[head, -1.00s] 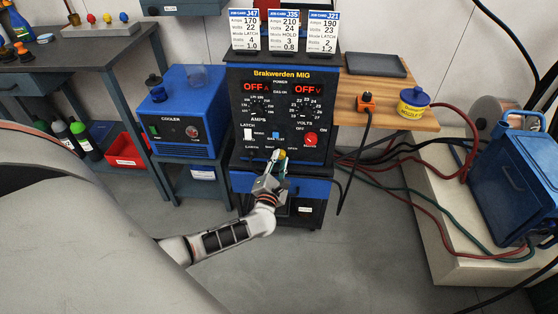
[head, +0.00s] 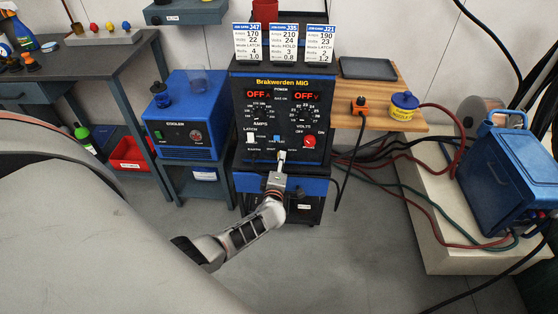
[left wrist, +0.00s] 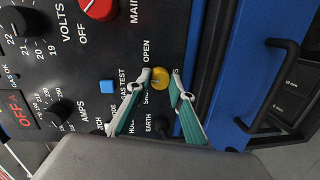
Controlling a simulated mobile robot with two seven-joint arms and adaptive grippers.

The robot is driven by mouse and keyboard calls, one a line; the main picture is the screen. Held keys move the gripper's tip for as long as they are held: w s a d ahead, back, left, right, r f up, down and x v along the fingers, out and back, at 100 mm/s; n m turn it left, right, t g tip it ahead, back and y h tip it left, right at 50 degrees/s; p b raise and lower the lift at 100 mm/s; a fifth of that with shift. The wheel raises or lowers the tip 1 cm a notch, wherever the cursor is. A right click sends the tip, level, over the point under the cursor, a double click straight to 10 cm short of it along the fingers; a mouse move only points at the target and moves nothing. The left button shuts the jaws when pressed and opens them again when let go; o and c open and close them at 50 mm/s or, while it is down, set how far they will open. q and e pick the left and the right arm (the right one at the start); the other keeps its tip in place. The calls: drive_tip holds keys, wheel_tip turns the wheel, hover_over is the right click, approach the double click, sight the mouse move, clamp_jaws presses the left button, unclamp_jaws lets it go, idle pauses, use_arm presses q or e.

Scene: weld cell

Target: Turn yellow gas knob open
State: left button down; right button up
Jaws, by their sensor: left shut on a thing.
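The yellow gas knob (left wrist: 160,78) sits low on the front panel of the black and blue welder (head: 239,112). In the left wrist view it lies between the two fingertips of my left gripper (left wrist: 161,83), which is shut on it, one finger on each side. An "OPEN" label is printed beside the knob. In the head view my left gripper (head: 281,158) reaches up to the lower panel, and its fingers hide the knob. My right gripper is not in view.
A blue gas test button (left wrist: 107,86) and a red main switch (head: 310,141) are on the same panel. Both displays read OFF. A blue cooler (head: 180,135) stands left. A wooden shelf (head: 390,100) and hoses are at right. A drawer handle (left wrist: 282,85) is near the gripper.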

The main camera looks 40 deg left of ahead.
use_arm(q)
drive_tip(key=shift+d+m+g+y+p, duration=0.1)
drive_tip(key=shift+m+g+y+p, duration=0.25)
drive_tip(key=shift+m, duration=1.25)
drive_tip(key=shift+m+g+y+p, duration=0.15)
drive_tip(key=shift+m+p, duration=0.3)
drive_tip(key=shift+m, duration=1.15)
drive_tip(key=c, duration=1.8)
unclamp_jaws()
drive_tip(key=shift+o, duration=0.2)
drive_tip(key=f+v, duration=0.1)
drive_tip(key=v, duration=0.6)
drive_tip(key=shift+r, duration=0.45)
